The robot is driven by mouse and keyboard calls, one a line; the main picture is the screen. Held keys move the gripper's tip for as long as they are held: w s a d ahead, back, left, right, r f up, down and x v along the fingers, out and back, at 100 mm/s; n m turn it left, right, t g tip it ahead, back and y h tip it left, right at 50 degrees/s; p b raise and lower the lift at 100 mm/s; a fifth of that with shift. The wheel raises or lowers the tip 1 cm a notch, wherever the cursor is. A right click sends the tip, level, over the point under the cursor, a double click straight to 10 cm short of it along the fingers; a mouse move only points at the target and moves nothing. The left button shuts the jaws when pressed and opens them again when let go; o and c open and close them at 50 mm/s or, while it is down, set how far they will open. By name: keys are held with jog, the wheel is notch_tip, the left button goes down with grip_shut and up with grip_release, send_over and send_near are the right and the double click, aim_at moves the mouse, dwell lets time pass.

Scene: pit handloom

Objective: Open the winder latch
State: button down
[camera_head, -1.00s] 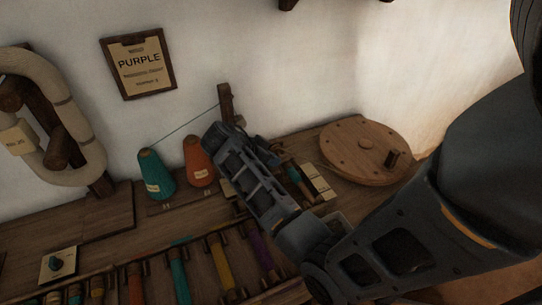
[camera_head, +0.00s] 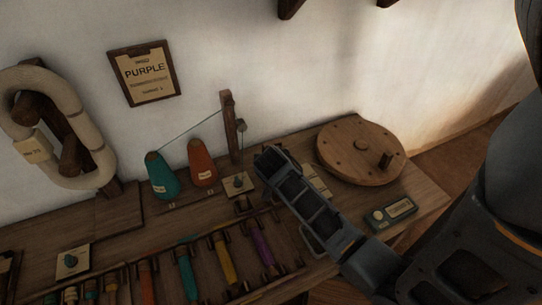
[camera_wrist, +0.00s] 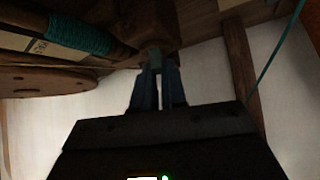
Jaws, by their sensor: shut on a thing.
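My gripper (camera_head: 268,158) is over the back of the bench, just right of the wooden post, and its arm covers most of the winder in the head view. In the wrist view my gripper (camera_wrist: 157,72) has its fingers close together on a small grey-green piece, which looks like the winder latch (camera_wrist: 155,58). The piece sits against a dark wooden block. Beside it is the winder's bobbin, wound with teal thread (camera_wrist: 78,35). How far the latch is turned cannot be told.
A round wooden wheel (camera_head: 360,150) with a peg stands to the right. The post (camera_head: 231,125), a knob on a plate (camera_head: 239,183) and teal and orange cones (camera_head: 202,163) are to the left. A small meter box (camera_head: 392,212) lies at the front right. Several bobbins line the front.

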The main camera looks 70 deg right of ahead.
jog(key=n+t+y+p, duration=0.1)
jog(key=n+t+p, duration=0.1)
jog(key=n, duration=0.1)
jog(key=shift+s+a, duration=0.1)
jog(key=shift+s, duration=0.05)
jog(key=shift+f+n+t+y+p, duration=0.15)
jog(key=shift+n+t+y+p, duration=0.25)
jog(key=shift+n+t+p, duration=0.3)
jog(key=shift+f, duration=0.1)
jog(key=c, duration=1.2)
grip_release()
jog(key=shift+s+a+r, duration=0.1)
jog(key=shift+r, duration=0.25)
jog(key=shift+v, duration=3.55)
